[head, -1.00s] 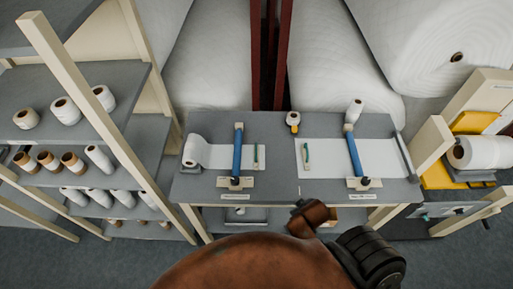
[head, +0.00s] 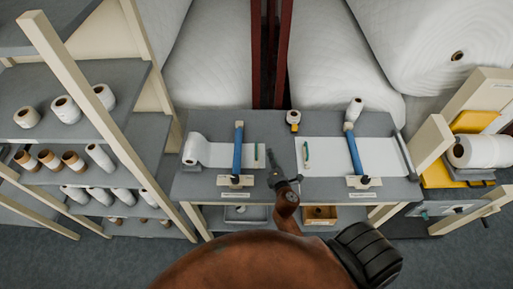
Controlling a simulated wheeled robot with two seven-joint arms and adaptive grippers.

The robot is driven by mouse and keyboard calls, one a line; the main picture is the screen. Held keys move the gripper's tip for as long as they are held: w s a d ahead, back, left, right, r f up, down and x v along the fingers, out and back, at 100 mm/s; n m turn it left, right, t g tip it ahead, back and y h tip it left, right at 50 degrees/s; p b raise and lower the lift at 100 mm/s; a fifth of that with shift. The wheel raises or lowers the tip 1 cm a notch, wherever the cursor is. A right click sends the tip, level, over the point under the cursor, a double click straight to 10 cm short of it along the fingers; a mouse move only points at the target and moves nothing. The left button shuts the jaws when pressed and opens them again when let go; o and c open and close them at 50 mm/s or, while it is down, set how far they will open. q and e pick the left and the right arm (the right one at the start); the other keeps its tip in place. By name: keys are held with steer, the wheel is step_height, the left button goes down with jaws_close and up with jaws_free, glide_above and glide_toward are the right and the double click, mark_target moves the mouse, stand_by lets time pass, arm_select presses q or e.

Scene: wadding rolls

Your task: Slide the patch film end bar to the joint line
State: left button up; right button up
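Two film sheets lie on the grey table. The left sheet (head: 218,161) runs from a white roll (head: 193,150) and has a thin green bar (head: 256,152) near its right end. The wider right sheet (head: 330,160) has a similar green bar (head: 306,151) near its left end. The labels are too small to read, so I cannot tell which is the patch film. My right gripper (head: 271,150) reaches over the table between the two green bars, apparently empty; its fingers are too small to judge. My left gripper is not in view.
Blue bars (head: 238,147) (head: 355,152) cross both sheets. A small yellow-and-white item (head: 293,118) and a small upright roll (head: 354,108) stand at the back. Shelves with rolls (head: 66,108) are at left. A yellow stand with a roll (head: 480,151) is at right.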

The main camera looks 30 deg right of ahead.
mark_target(256, 153)
steer(key=w+a+n, duration=0.1)
steer(key=w+a+f+n+y, duration=0.1)
steer(key=a+n+y, duration=0.1)
steer(key=shift+w+a+f+n+t, duration=0.3)
steer(key=shift+w+a+t, duration=0.05)
steer(key=shift+w+t, duration=0.05)
steer(key=x, duration=0.6)
steer(key=shift+b, duration=0.3)
steer(key=shift+w+d+f, duration=0.1)
steer(key=shift+w+d, duration=0.05)
steer(key=shift+w, duration=0.35)
steer(key=shift+c, duration=0.5)
jaws_close()
